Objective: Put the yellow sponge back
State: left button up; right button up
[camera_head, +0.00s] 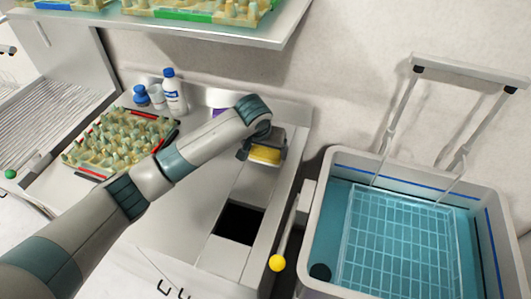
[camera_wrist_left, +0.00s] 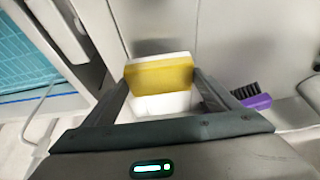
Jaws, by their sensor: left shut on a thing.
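The yellow sponge (camera_head: 265,155), with a white layer, is between the fingers of my left gripper (camera_head: 262,153) above the back right of the counter. In the left wrist view the sponge (camera_wrist_left: 160,75) sits between the two fingertips, and the left gripper (camera_wrist_left: 162,82) is shut on it. A white box-like shape (camera_wrist_left: 165,104) shows just behind the sponge between the fingers; I cannot tell whether they touch. My right gripper is in neither view.
A purple brush (camera_wrist_left: 255,98) lies close beside the left gripper. A dark square opening (camera_head: 238,224) is in the counter. A blue basin with a wire basket (camera_head: 345,240) stands right, a yellow-knobbed lever (camera_head: 278,262) beside it.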

pick_arm(q)
jog(key=shift+f+p, duration=0.4)
jog(key=shift+f, duration=0.8)
jog(key=shift+f, duration=0.1)
jog(key=o, duration=1)
